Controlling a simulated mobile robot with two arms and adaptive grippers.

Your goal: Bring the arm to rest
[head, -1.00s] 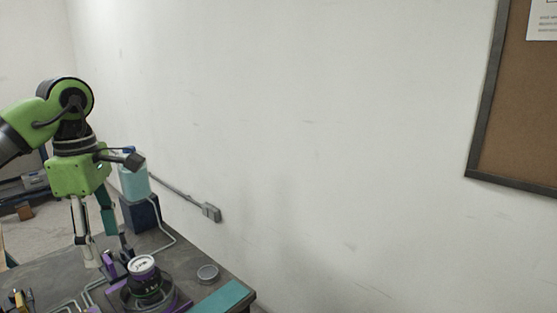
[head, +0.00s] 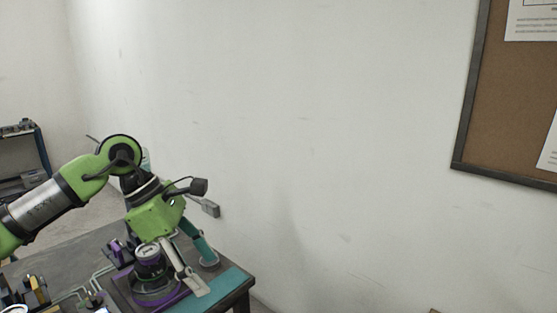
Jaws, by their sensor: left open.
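My left arm comes in from the left, green with a silver link, and its gripper (head: 205,275) points down over the right end of the dark table (head: 70,255). The gripper is open, with one teal finger and one pale finger spread apart and nothing seen between them. The pale finger passes in front of a dark round device with a white-topped dial (head: 147,252) and a purple base. Its tip appears over a teal strip (head: 222,290). My right gripper is out of view.
Purple and yellow parts with pale tubing (head: 68,296) lie at the table's left front. A shelf (head: 22,160) stands far left. A corkboard (head: 505,110) hangs right. Space right of the table looks clear.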

